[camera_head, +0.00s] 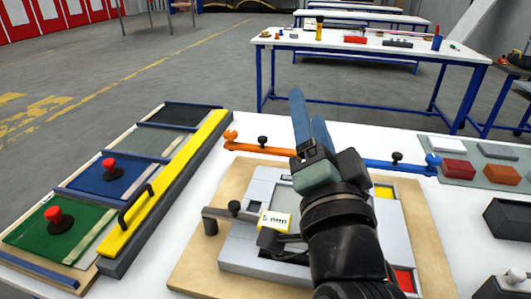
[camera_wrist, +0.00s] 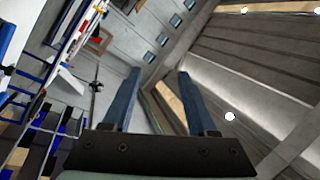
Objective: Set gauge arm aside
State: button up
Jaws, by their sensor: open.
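A grey arm, which looks like the gauge arm (camera_head: 221,213), lies across the left part of a grey fixture (camera_head: 240,240). It has a black knob (camera_head: 234,207) and a white "5 mm" tag (camera_head: 275,222). Its right end is partly hidden near my wrist. My gripper (camera_head: 307,104) is open and empty above the back of the fixture, its fingers pointing up and away. The wrist view shows both blue fingers (camera_wrist: 159,74) apart with nothing between them, facing the room's walls; the gauge arm is not recognisable there.
An orange arm (camera_head: 262,149) and a blue arm (camera_head: 375,165) lie behind the fixture. A yellow bar with a handle (camera_head: 170,180) and panels with red knobs (camera_head: 109,164) fill the left. Coloured blocks sit on a grey-green mat (camera_head: 432,166) at right. Bare white table (camera_head: 265,131) shows behind.

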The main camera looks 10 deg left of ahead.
notch_tip(320, 180, down, 5)
jog(key=w+a+m+g+y+p, duration=0.1)
jog(key=m+g+y+p, duration=0.1)
jog(key=m+g, duration=0.1)
jog(key=m+g+y+p, duration=0.45)
jog(key=m+p, duration=0.35)
jog(key=m, duration=0.9)
send_near(236, 207)
jog(key=shift+y, duration=0.25)
jog(key=x, duration=1.1)
jog(key=shift+w+d+f, duration=0.1)
jog(key=shift+d+f, duration=0.05)
grip_shut()
